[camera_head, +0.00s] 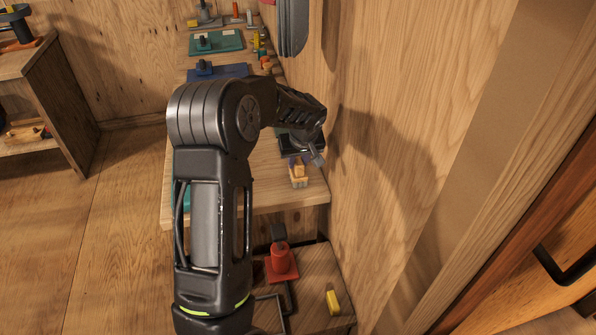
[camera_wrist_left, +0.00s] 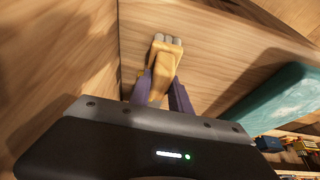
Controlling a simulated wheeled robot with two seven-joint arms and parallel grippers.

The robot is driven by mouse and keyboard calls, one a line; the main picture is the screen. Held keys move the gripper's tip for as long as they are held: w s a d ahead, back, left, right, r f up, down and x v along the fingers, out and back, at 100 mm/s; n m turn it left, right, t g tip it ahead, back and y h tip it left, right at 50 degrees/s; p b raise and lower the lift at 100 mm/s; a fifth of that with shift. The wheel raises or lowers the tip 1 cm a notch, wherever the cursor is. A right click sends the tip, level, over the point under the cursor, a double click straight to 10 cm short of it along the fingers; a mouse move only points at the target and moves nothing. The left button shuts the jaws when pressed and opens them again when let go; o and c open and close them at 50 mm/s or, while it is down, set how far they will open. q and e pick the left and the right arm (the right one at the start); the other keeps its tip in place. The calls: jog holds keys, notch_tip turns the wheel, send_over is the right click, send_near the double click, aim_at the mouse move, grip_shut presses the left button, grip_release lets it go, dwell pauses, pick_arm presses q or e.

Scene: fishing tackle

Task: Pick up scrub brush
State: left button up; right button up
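The scrub brush (camera_head: 299,181) is a small tan wooden piece with a paler lower end, near the front right corner of the workbench in the head view. In the left wrist view the scrub brush (camera_wrist_left: 162,60) shows as a tan body with several grey rounded tips at its far end. I cannot tell whether the brush is clear of the bench top. My right gripper is not in view.
The wooden bench (camera_head: 250,196) runs along the wall, with teal and blue trays and tackle farther back. Below its front edge, a lower surface holds a red object (camera_head: 281,262) and a yellow block (camera_head: 333,302). The wall is close on the right.

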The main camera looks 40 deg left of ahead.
pick_arm(q)
grip_shut()
dwell(0.3)
notch_tip(320, 180, up, 10)
jog(key=shift+r+b, duration=0.1)
jog(key=shift+b, duration=0.3)
dwell(0.4)
grip_release()
grip_shut()
